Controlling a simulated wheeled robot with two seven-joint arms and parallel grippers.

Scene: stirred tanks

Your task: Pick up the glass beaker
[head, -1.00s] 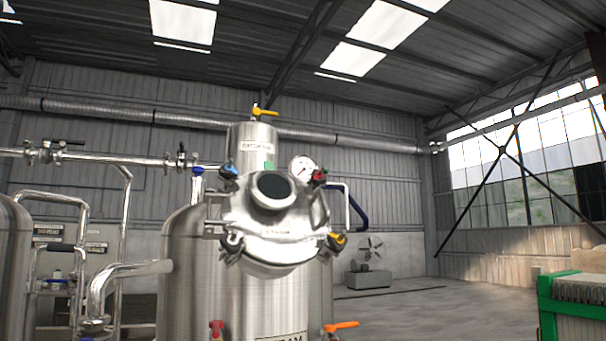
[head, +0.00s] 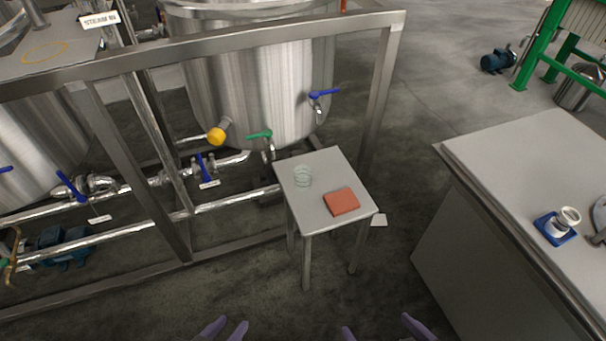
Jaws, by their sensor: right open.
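The glass beaker (head: 302,177) is a small clear vessel standing on the back left part of a small grey side table (head: 311,203). Nothing holds it. My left gripper (head: 225,329) and my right gripper (head: 381,330) show only as purple fingertips at the bottom edge of the head view. Both are well in front of the table and far from the beaker. The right fingertips are wide apart. The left fingertips are closer together, with a gap between them. Both grippers look empty; the rest of them is out of frame.
A reddish-orange square block (head: 341,202) lies on the table right of the beaker. A tank (head: 262,85) with a green-handled valve (head: 259,135) stands behind. A steel frame (head: 180,230) runs along the left.

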